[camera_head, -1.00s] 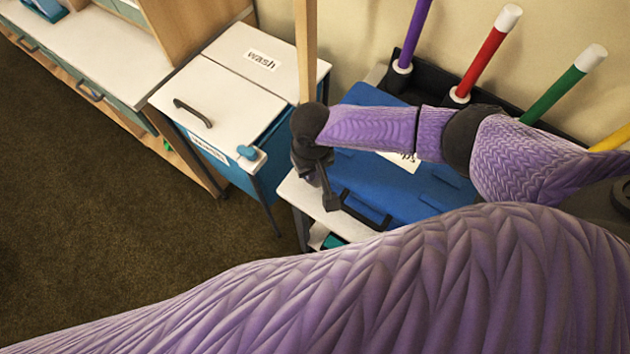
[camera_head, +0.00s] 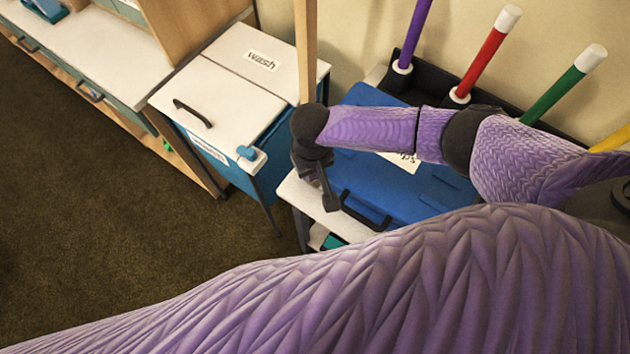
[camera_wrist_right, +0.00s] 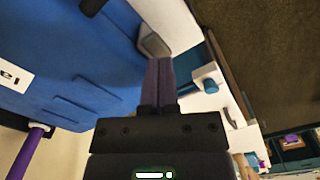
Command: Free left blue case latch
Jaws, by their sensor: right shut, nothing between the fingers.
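The blue case (camera_head: 400,185) lies flat on a white-topped stand, partly hidden by my right arm, with its black handle (camera_head: 365,208) on the near edge. My right gripper (camera_head: 327,195) points down at the case's near left edge, left of the handle. In the right wrist view its fingers (camera_wrist_right: 158,80) are shut together and hold nothing. A grey block (camera_wrist_right: 153,44), which looks like the left latch, sits at the case edge by the fingertips. I cannot tell whether they touch. The right latch is hidden. My left gripper is not in view.
A white-lidded cabinet marked "wash" (camera_head: 228,128) stands left of the case, with a blue latch (camera_head: 247,153) at its corner. A wooden post (camera_head: 306,50) rises behind the gripper. Purple, red (camera_head: 490,52) and green rods stand behind the case. The carpet at lower left is clear.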

